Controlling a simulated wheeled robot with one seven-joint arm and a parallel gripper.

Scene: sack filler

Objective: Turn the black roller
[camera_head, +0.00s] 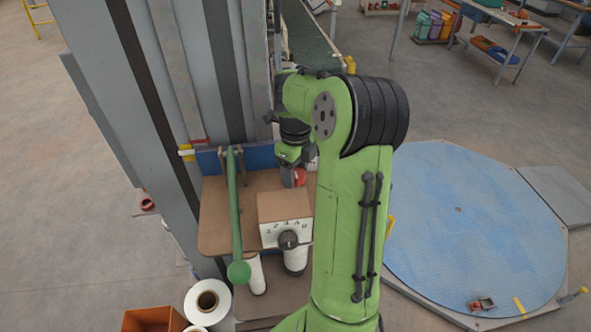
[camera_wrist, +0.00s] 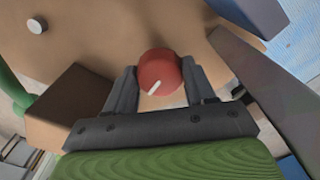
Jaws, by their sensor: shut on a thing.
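In the wrist view my gripper (camera_wrist: 158,75) has its fingers on either side of a round red knob (camera_wrist: 160,68) with a white mark, and it is shut on it. The red knob also shows in the head view (camera_head: 300,177), partly hidden by my gripper (camera_head: 292,180). A black knob (camera_head: 288,240) sits on the white front of a brown-topped box, under a row of numbers. My gripper is behind this box and apart from the black knob. I see no other black part that is clearly a roller.
A green lever (camera_head: 236,210) with a ball end stands left of the box. The box (camera_head: 284,206) rests on a brown worktop (camera_head: 215,225) beside a tall grey column. White rolls (camera_head: 207,301) and an orange bin (camera_head: 152,320) stand below. A blue round platform (camera_head: 475,225) lies to the right.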

